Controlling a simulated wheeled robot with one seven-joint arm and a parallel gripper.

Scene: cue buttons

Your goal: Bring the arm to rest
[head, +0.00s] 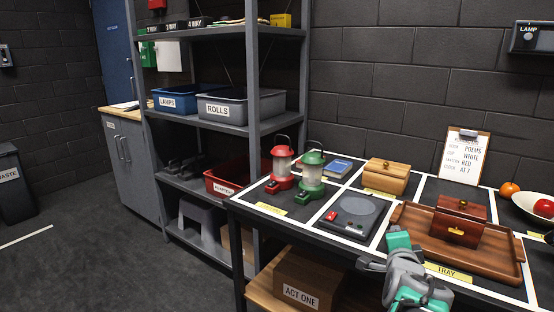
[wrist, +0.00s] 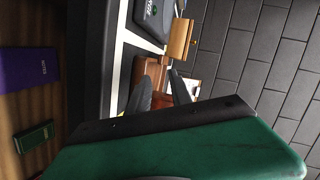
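My arm shows in the head view at the lower right, grey and green, in front of the table's near edge. My gripper (head: 370,265) is at its end, beside the near edge of the table (head: 335,250), left of the wooden tray (head: 410,246). In the wrist view my gripper (wrist: 161,74) shows two dark fingers with a gap between them. Nothing is seen between the fingers except the brown box behind. The gripper looks open and empty. A large green part fills the lower wrist view.
The table holds a red lantern (head: 281,168), a green lantern (head: 312,175), a hot plate (head: 353,217), a wooden box (head: 386,177) and a red-brown box (head: 459,222) in the tray. A carton (head: 303,283) stands below. Shelving (head: 252,110) is left. Open floor (head: 90,265) lies further left.

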